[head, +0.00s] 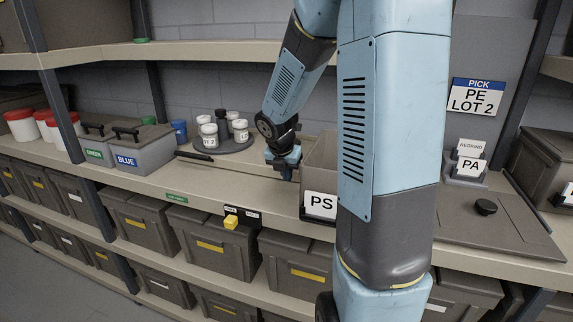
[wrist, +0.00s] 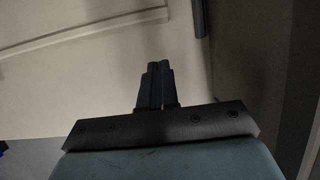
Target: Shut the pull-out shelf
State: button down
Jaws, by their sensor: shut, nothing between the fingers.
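My gripper (head: 287,176) is low over the middle shelf, just left of the open-topped PS bin. Its two fingers show pressed together in the wrist view (wrist: 156,80), with nothing between them. A flat beige panel (head: 232,166) lies on the shelf beneath and left of the gripper. I take it as the pull-out shelf, but cannot tell how far out it stands. A dark bar (head: 194,156) lies at its left end. The wrist view shows a beige surface (wrist: 80,75) close by. Whether the fingertips touch it I cannot tell.
The PS bin (head: 320,178) stands right of my gripper. A round tray (head: 228,142) with several white jars is behind. The BLUE-labelled box (head: 145,150) is at left. A knobbed board (head: 500,225) lies at right.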

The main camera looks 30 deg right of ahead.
jog(key=shift+w+d+f, duration=0.15)
jog(key=shift+w+d, duration=1.3)
jog(key=shift+d, duration=0.05)
jog(key=shift+w, duration=0.1)
